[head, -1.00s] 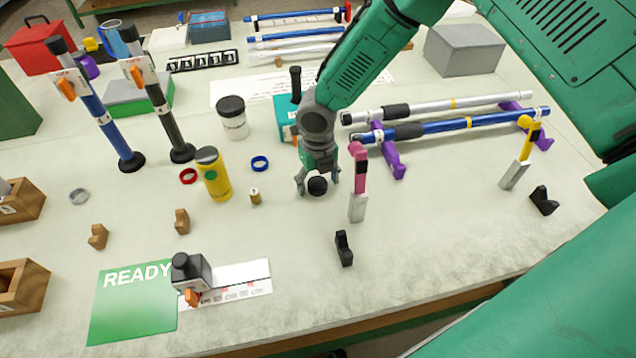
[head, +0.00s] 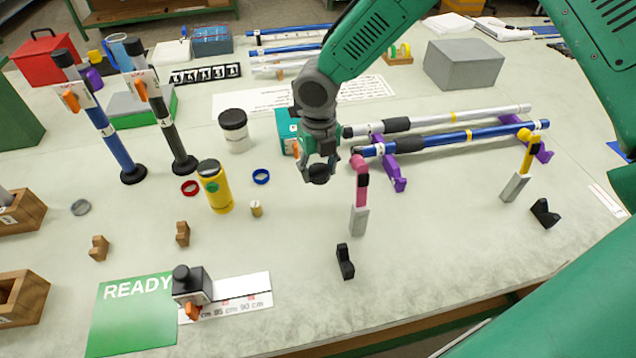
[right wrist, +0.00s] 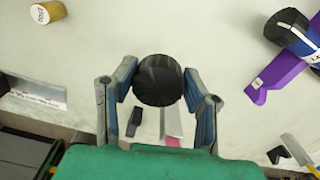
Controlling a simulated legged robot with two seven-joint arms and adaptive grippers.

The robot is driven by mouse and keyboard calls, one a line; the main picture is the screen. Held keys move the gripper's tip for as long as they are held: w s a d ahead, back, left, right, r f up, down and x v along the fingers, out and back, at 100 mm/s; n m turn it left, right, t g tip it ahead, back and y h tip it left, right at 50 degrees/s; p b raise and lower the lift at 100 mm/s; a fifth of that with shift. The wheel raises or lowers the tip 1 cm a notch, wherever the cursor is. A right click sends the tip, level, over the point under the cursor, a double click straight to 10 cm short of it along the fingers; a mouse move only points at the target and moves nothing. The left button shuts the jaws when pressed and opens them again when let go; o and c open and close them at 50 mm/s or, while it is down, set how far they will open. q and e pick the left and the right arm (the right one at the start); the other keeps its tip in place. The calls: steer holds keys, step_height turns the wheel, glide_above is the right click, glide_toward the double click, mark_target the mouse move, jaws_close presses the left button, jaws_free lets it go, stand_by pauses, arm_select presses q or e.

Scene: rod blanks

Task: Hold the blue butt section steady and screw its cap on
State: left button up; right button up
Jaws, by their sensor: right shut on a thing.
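The blue butt section (head: 440,138) lies on purple rests (head: 393,170) at the right of the bench, with a black grip near its left end. My right gripper (head: 320,170) is shut on a round black cap (head: 319,174), held above the bench to the left of the section's left end. In the right wrist view the cap (right wrist: 158,80) sits between both fingers, and part of a blue rod (right wrist: 288,32) shows at top right, apart from the cap. A pink-topped upright piece (head: 361,190) stands by that left end. My left gripper is out of view.
A silver rod (head: 455,118) lies behind the blue section. A yellow-topped upright piece (head: 524,165) stands near its right end. A yellow tin (head: 215,188), a teal box (head: 287,132) and a small black block (head: 345,262) are nearby.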

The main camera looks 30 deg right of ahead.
steer(key=shift+r, duration=0.7)
